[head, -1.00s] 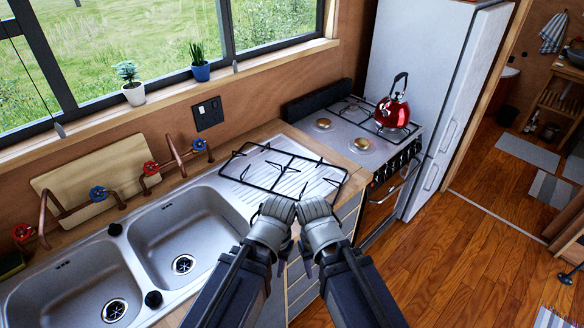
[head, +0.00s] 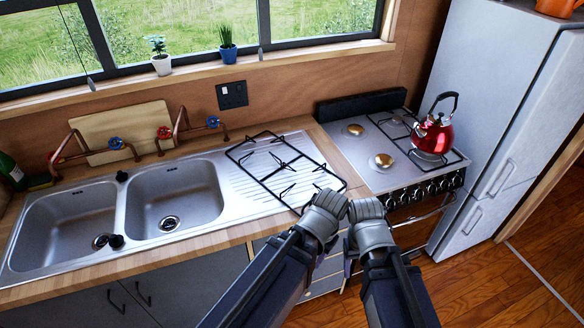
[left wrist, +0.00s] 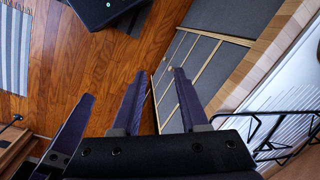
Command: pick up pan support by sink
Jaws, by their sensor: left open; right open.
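The pan support (head: 284,162) is a black wire grate lying on the ridged drainboard to the right of the sink (head: 172,197). Its right part also shows at the right edge of the left wrist view (left wrist: 262,147). My left gripper (head: 322,222) is in front of the grate's near right corner, which it partly covers in the head view. My right gripper (head: 369,232) is close beside it, to the right. In the left wrist view my left gripper's purple fingers (left wrist: 157,85) stand apart with nothing between them. My right gripper's fingertips are mostly hidden.
The stove (head: 385,150) stands right of the counter with a red kettle (head: 433,136) on it. A tall fridge (head: 490,110) is beyond it. Pipe taps (head: 117,143) and a wooden board (head: 120,130) are behind the basins. Cabinets line the counter front; wooden floor lies right.

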